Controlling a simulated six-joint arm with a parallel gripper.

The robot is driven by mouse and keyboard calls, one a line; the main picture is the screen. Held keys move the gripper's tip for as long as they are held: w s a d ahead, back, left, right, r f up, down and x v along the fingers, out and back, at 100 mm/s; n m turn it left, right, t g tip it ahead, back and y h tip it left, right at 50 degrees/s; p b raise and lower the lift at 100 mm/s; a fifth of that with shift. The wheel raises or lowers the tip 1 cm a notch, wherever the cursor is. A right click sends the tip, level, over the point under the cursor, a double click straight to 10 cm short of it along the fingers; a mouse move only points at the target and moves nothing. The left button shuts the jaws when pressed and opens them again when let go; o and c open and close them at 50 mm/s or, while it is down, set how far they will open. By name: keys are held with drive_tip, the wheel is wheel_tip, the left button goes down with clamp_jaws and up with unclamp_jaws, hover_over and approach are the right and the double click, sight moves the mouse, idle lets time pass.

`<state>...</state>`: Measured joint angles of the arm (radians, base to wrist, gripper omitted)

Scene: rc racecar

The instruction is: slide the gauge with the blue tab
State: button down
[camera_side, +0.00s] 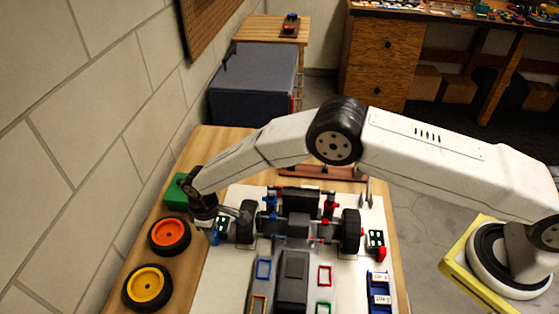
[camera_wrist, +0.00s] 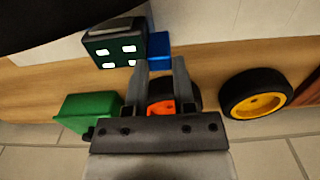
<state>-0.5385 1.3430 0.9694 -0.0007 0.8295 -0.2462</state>
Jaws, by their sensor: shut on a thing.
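The gauge with the blue tab (camera_wrist: 117,50) is a dark green block with white marks, in the upper left of the wrist view. In the side view this gauge (camera_side: 221,225) stands left of the car's left wheel. Its blue tab (camera_wrist: 158,44) sticks out at the gauge's right side in the wrist view, at my fingertips. My gripper (camera_wrist: 161,64) is shut on the blue tab. In the side view my gripper (camera_side: 228,213) is at the gauge and partly covers it. A similar gauge with a red tab (camera_side: 376,239) stands right of the car.
The car (camera_side: 293,272) lies on a white mat between the gauges, its black wheels close to my gripper. An orange-hubbed wheel (camera_side: 169,236), a yellow-hubbed wheel (camera_side: 147,288) and a green block (camera_side: 175,192) lie on the wooden table at left. Coloured frames flank the car.

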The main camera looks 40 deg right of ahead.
idle(0.6)
drive_tip(key=shift+s+d, duration=1.15)
drive_tip(key=shift+d, duration=0.05)
drive_tip(key=shift+c, duration=2.2)
unclamp_jaws()
drive_tip(key=shift+r, duration=0.15)
wheel_tip(320, 180, up, 8)
drive_tip(key=shift+f, duration=0.2)
